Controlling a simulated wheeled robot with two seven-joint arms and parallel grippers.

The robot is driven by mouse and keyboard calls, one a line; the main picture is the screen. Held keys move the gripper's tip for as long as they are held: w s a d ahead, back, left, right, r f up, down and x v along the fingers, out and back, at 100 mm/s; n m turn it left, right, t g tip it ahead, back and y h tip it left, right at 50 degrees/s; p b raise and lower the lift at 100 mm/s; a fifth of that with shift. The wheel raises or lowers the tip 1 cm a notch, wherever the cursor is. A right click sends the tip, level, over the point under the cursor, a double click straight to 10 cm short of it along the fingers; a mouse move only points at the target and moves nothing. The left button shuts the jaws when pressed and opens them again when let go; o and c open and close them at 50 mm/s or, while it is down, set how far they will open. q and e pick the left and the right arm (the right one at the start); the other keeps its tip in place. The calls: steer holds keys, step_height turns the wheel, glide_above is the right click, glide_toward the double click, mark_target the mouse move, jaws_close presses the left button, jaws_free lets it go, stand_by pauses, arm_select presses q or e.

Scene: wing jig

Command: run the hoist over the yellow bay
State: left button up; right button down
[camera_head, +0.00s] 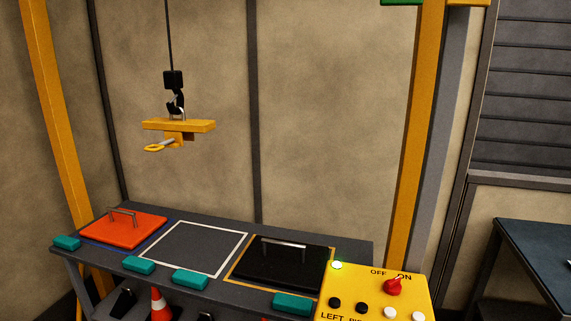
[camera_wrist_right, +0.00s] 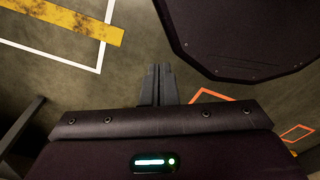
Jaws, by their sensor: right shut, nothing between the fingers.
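The hoist's hook (camera_head: 176,98) hangs on a dark cable and carries a yellow lifting beam (camera_head: 180,125) with a small yellow ring at its left. It hangs above the bench, left of the yellow-outlined bay (camera_head: 235,277) in the picture. A black plate with a metal handle (camera_head: 284,263) lies in that bay. A yellow control box (camera_head: 372,296) at the front right has a red knob (camera_head: 393,287), a lit green lamp, and black and white buttons. Its lower labels are partly cut off. My right gripper (camera_wrist_right: 157,78) is shut and empty, over the floor. My left gripper is out of view.
An orange-red plate (camera_head: 122,228) lies in the blue-edged bay at the left. The white-outlined bay (camera_head: 197,247) in the middle is empty. Teal blocks (camera_head: 190,280) line the bench's front edge. Yellow posts (camera_head: 413,150) stand at both sides. A dark table (camera_head: 540,250) is at the right.

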steer(key=shift+d, duration=0.1)
steer(key=w+a+r+n+t+y+p, duration=0.1)
steer(key=w+a+r+t+p, duration=0.15)
steer(key=w+r, duration=1.1)
steer(key=w+a+r+n+t+p, duration=0.1)
steer(key=w+r+p, duration=0.2)
steer(key=w+r, duration=1)
steer(key=w+a+r+n+t+y+p, duration=0.1)
steer(key=w+a+r+n+t+p, duration=0.3)
steer(key=r, duration=0.8)
steer(key=w+a+r+g+y, duration=0.1)
steer(key=w+a+r, duration=0.1)
steer(key=w+r, duration=0.7)
steer(key=w+a+r+n+t+p, duration=0.1)
steer(key=w+a+r+t+p, duration=0.15)
steer(key=r, duration=1.15)
steer(key=w+d+r+n+g+y, duration=0.1)
steer(key=w+d+r+n, duration=0.3)
steer(key=w+d+r, duration=0.2)
steer(key=shift+w+d+r+n+g+p, duration=0.35)
steer(key=shift+w+d+r+n+g, duration=0.1)
steer(key=shift+r, duration=0.35)
